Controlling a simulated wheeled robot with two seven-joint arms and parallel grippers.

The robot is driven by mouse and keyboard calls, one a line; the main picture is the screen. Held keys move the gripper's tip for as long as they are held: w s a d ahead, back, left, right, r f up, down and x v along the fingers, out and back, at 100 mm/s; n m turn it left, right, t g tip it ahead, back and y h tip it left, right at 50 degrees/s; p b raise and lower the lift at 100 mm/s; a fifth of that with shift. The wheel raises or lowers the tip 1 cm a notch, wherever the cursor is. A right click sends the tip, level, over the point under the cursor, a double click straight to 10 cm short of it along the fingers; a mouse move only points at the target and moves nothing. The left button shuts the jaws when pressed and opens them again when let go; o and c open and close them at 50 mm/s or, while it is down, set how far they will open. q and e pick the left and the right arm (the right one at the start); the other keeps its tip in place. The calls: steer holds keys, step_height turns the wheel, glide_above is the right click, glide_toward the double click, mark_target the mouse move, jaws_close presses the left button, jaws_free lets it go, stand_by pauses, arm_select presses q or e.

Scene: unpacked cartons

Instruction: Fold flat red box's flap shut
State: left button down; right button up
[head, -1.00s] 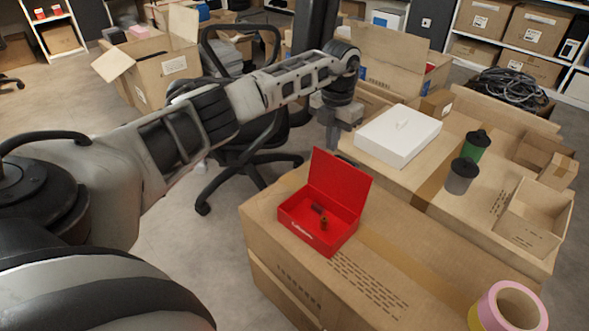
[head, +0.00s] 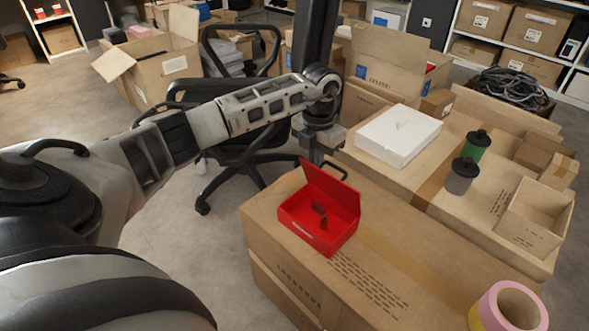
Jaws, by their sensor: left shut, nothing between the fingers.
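The flat red box (head: 318,238) sits on a large brown carton, and two small dark items lie inside it. My left gripper (head: 317,155) is just behind the flap's upper edge, pointing down, shut and empty. Its fingertips are partly hidden by the flap, and I cannot tell for certain whether they touch it. My right gripper is out of view.
The brown carton top (head: 400,265) is clear right of the box. A white box (head: 398,137), a green cup (head: 476,147) and a grey cup (head: 461,177) stand behind. A pink tape roll (head: 510,308) is at the front right. An office chair (head: 245,150) stands behind my left arm.

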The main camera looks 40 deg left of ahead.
arm_select(q)
steer(key=s+f, duration=0.1)
steer(key=s, duration=0.1)
steer(key=s+f, duration=0.4)
steer(key=shift+s+a, duration=0.1)
steer(key=shift+s, duration=0.2)
steer(key=shift+s+f, duration=0.15)
steer(key=shift+f, duration=0.2)
steer(key=shift+r, duration=0.3)
step_height(320, 180, up, 11)
steer(key=p, duration=0.9)
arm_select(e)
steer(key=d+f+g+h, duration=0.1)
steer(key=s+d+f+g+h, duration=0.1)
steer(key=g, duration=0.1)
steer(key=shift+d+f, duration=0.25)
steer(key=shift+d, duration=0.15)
